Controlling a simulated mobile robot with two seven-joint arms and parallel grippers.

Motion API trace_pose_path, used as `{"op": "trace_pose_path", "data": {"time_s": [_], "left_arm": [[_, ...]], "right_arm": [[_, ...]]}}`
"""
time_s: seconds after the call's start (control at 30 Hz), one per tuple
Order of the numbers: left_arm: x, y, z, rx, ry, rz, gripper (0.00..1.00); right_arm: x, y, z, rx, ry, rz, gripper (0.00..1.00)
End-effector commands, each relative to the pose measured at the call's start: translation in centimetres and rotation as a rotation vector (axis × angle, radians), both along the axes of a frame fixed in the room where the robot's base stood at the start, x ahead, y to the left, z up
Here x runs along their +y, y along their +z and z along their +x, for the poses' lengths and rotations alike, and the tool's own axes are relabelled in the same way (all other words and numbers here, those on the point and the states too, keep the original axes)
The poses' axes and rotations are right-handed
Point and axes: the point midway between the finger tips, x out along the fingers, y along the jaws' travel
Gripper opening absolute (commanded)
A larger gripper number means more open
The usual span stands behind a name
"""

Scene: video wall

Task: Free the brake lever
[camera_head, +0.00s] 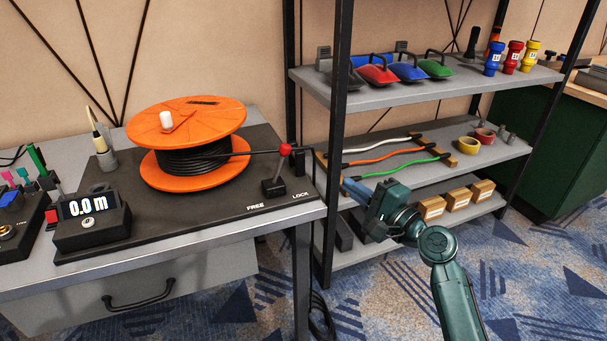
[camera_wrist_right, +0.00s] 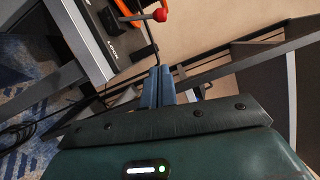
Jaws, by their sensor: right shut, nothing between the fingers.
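The brake lever (camera_head: 285,161) has a red ball knob on a dark stick and a black base, between the printed words FREE and LOCK. Its stick looks near upright, leaning a little toward the LOCK side. My right gripper (camera_head: 345,183) is shut and empty, to the right of the lever and apart from it, in front of the shelf. In the right wrist view the closed blue fingers (camera_wrist_right: 158,75) point toward the red knob (camera_wrist_right: 160,15), with a gap between. The orange cable reel (camera_head: 190,120) stands left of the lever. My left gripper is not in view.
The lever and reel sit on a black plate (camera_head: 215,212) on a grey table with a drawer (camera_head: 137,297). A meter reading 0.0 m (camera_head: 90,215) stands at the left. A shelf post (camera_head: 335,130) rises close to my right gripper. Shelves hold cables, plugs and boxes.

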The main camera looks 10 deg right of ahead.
Motion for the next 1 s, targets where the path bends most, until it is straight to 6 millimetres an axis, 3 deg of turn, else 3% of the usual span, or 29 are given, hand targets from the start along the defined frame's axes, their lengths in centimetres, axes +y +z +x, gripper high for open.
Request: {"op": "trace_pose_path", "data": {"time_s": [0.57, 1.0], "left_arm": [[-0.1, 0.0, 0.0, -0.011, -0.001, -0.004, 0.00], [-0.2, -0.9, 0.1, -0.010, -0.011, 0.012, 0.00]], "right_arm": [[0.4, 0.8, 1.3, -0.006, 0.006, 0.051, 0.00], [5.0, 1.4, 8.8, -0.006, 0.006, 0.050, 0.00]]}}
